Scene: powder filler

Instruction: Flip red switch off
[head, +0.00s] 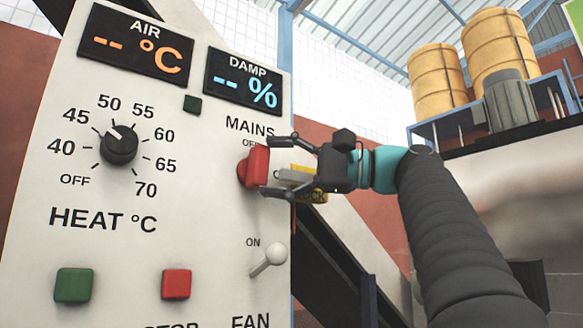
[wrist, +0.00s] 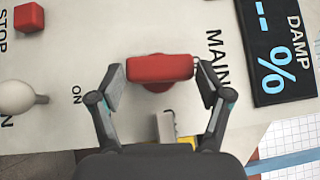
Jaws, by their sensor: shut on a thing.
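The red switch (head: 256,166) is a rotary handle under the MAINS label on the pale panel (head: 215,215). Its handle stands roughly upright in the head view, with an OFF mark above it partly hidden by my finger. My gripper (head: 268,166) reaches in from the right with one finger above and one below the handle. In the wrist view the red switch (wrist: 160,68) lies between the finger pads of my gripper (wrist: 160,85), which are shut on its two ends. The AIR display (head: 135,45) and DAMP display (head: 243,80) show dashes.
A white toggle lever (head: 270,258) marked ON sticks out below the switch. A black heat dial (head: 119,145), green button (head: 73,285) and red button (head: 176,284) sit further left.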

